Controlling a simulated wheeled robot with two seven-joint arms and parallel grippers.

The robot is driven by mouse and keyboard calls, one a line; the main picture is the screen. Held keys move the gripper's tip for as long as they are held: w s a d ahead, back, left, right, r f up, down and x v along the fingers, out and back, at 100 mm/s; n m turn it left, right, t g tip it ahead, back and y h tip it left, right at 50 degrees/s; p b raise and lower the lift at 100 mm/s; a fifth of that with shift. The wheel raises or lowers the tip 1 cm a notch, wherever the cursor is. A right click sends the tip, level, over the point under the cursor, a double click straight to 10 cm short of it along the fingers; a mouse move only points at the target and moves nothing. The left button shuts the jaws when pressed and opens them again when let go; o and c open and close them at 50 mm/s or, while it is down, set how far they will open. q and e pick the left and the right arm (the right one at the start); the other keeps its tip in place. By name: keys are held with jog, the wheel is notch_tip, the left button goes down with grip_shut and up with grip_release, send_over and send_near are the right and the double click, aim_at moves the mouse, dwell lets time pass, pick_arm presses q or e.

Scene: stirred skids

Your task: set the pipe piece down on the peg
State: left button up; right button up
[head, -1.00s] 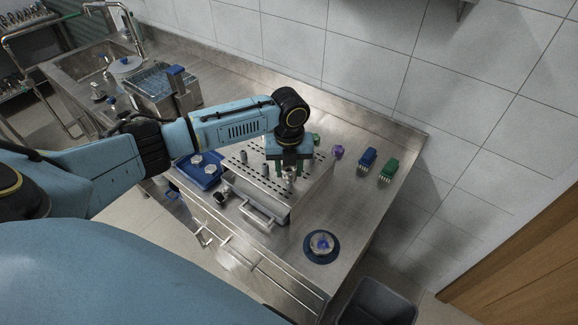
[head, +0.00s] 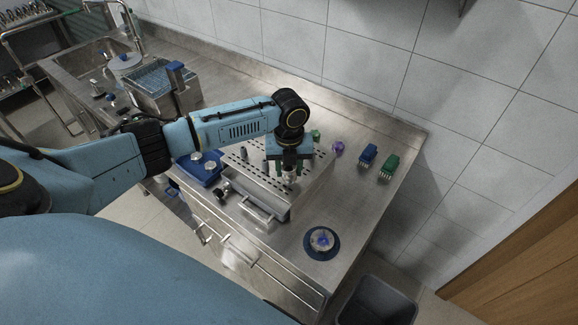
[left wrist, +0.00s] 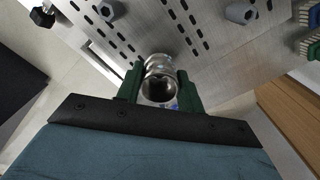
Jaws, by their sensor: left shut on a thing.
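My left gripper (head: 287,172) is over the front right part of a perforated metal box. In the left wrist view its green fingers (left wrist: 158,92) are shut on a shiny metal pipe piece (left wrist: 160,68), one finger on each side. The pipe piece shows small below the gripper in the head view (head: 289,178). Grey pegs stand on the box top; two show in the left wrist view, one at left (left wrist: 108,10) and one at right (left wrist: 240,12). I cannot tell whether a peg is under the pipe piece, because the piece and fingers hide that spot. My right gripper is not in view.
The perforated box (head: 318,176) has a front handle. A blue tray (head: 186,172) with metal pieces is to its left. A round dark blue base (head: 322,254) sits near the front edge. A bin (head: 375,302) stands below.

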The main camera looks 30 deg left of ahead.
pick_arm(q)
jog(key=shift+f, duration=0.2)
dwell(0.5)
jog(key=shift+f, duration=0.4)
jog(key=shift+f, duration=0.1)
dwell(0.6)
jog(key=o, duration=1.1)
jog(key=shift+o, duration=0.4)
jog(key=o, duration=0.4)
jog(key=shift+o, duration=0.2)
